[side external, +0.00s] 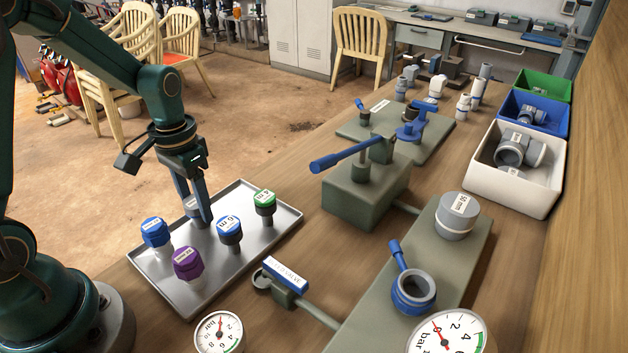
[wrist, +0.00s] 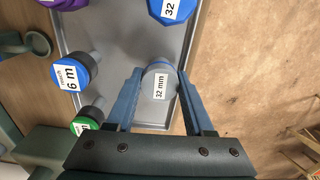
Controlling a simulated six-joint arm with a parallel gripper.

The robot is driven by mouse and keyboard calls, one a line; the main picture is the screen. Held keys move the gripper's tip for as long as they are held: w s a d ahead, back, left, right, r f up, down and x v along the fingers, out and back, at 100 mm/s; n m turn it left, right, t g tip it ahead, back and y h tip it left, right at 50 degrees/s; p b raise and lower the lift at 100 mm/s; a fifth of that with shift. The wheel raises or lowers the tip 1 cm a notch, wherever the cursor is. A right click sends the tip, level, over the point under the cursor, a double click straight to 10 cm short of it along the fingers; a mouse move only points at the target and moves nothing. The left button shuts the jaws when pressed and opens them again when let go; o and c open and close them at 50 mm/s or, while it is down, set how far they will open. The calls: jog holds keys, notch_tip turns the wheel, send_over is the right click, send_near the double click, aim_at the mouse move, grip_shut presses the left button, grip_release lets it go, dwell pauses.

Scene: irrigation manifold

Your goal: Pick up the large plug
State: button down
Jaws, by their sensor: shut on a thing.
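My gripper (side external: 199,212) points down over the left back part of the metal tray (side external: 283,231). In the wrist view its blue fingers (wrist: 160,88) are shut on a grey plug (wrist: 160,82) labelled 32 mm, with a little blue showing at its far edge. In the side view the fingers partly hide this plug (side external: 190,203), and I cannot tell whether it is clear of the tray. A larger grey round plug (side external: 456,217), its label seeming to read 50 mm, sits upright on the grey-green manifold block at the right, apart from my gripper.
Blue-topped (side external: 155,232), purple-topped (side external: 187,263), another blue-topped (side external: 229,229) and green-topped (side external: 264,202) parts stand in the tray near my gripper. A blue-handled valve (side external: 345,155), a gauge (side external: 219,333) and a white bin (side external: 516,170) stand on the bench.

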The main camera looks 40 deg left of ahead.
notch_tip(320, 180, up, 4)
jog(key=shift+w+r, duration=0.1)
jog(key=s+a+r, duration=0.7)
jog(key=s+a, duration=0.1)
jog(key=m, duration=0.3)
send_near(194, 201)
jog(key=s+a+r, duration=0.2)
jog(key=w+d+r+n, duration=0.2)
jog(key=d, duration=0.5)
jog(key=s+a+f, duration=0.2)
jog(key=s+a, duration=0.2)
jog(key=a, duration=0.3)
jog(key=s+a+f, duration=0.1)
jog(key=s+a, duration=0.3)
jog(key=a, duration=0.2)
jog(key=w+d+f, duration=0.3)
jog(key=w+d, duration=0.1)
jog(key=w+d+f, duration=0.4)
jog(key=shift+d+f, duration=0.1)
jog(key=shift+f, duration=1.95)
jog(key=shift+f, duration=0.15)
